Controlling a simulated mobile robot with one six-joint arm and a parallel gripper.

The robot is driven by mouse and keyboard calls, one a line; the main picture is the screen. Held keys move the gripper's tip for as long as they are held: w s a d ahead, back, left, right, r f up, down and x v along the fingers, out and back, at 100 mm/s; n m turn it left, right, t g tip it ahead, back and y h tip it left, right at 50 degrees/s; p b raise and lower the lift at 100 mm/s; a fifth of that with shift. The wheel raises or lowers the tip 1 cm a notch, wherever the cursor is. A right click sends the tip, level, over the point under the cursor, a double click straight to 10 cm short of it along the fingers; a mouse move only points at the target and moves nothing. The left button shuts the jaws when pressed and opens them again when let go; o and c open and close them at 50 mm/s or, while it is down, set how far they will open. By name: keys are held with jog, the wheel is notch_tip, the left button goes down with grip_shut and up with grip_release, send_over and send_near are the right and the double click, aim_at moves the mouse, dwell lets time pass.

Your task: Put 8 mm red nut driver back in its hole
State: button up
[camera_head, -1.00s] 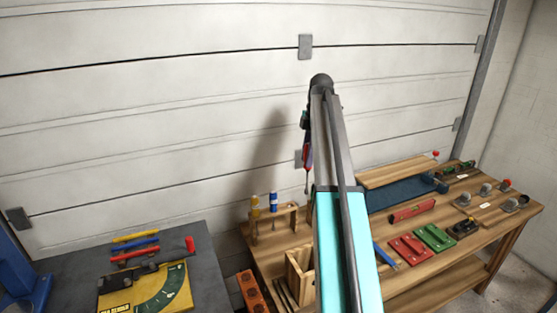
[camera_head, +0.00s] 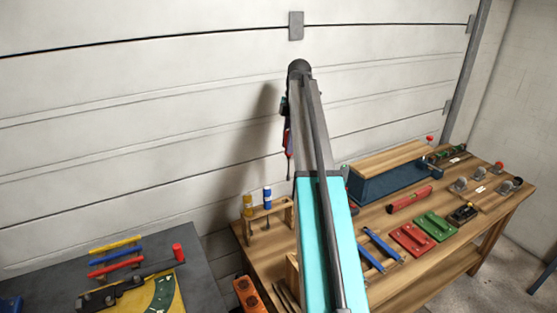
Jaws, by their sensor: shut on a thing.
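The red nut driver (camera_head: 288,139) hangs about upright, shaft down, just left of my raised arm. My gripper (camera_head: 284,107) is shut on it near its top and is partly hidden behind the arm. The wooden rack (camera_head: 275,209) stands on the bench's back left, lower and a little left of the driver. A yellow-handled driver (camera_head: 247,204) and a blue-handled driver (camera_head: 267,196) stand in it. My arm is close to the rack's right end. The rack's holes are too small to make out.
The wooden bench (camera_head: 375,217) holds a blue vise-like tool (camera_head: 385,183), a red level (camera_head: 409,199), and red and green blocks to the right. A grey table (camera_head: 205,262) with colored bars stands left. The white panelled wall is behind.

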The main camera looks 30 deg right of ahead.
jog(key=shift+w+a+f+b, duration=0.1)
jog(key=shift+w+f+b, duration=0.15)
jog(key=shift+f+b, duration=0.5)
jog(key=f+b, duration=0.4)
jog(key=f, duration=0.1)
jog(key=shift+w+a+b, duration=0.15)
jog(key=shift+w+b, duration=0.15)
jog(key=shift+w, duration=0.05)
jog(key=shift+f, duration=0.25)
notch_tip(320, 180, down, 2)
jog(key=shift+f+b, duration=0.2)
jog(key=shift+b, duration=0.55)
jog(key=shift+f, duration=0.25)
